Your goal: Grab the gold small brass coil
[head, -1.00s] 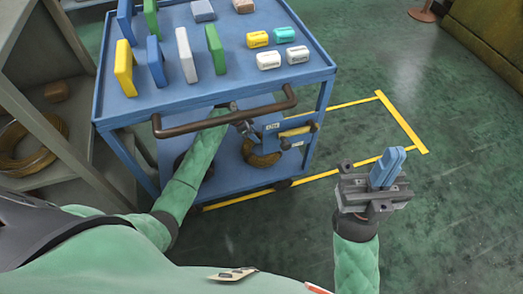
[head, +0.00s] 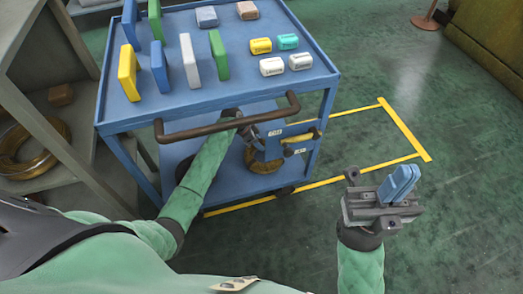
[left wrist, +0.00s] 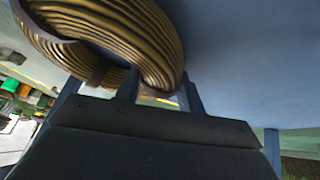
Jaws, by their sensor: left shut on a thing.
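The gold brass coil (head: 262,160) is at the lower shelf level of the blue cart, partly hidden by my left gripper and the cart.
The cart's top tray (head: 215,102) holds upright coloured blocks and several small labelled boxes. A shelf (head: 35,115) at the left holds another wire coil (head: 30,160).

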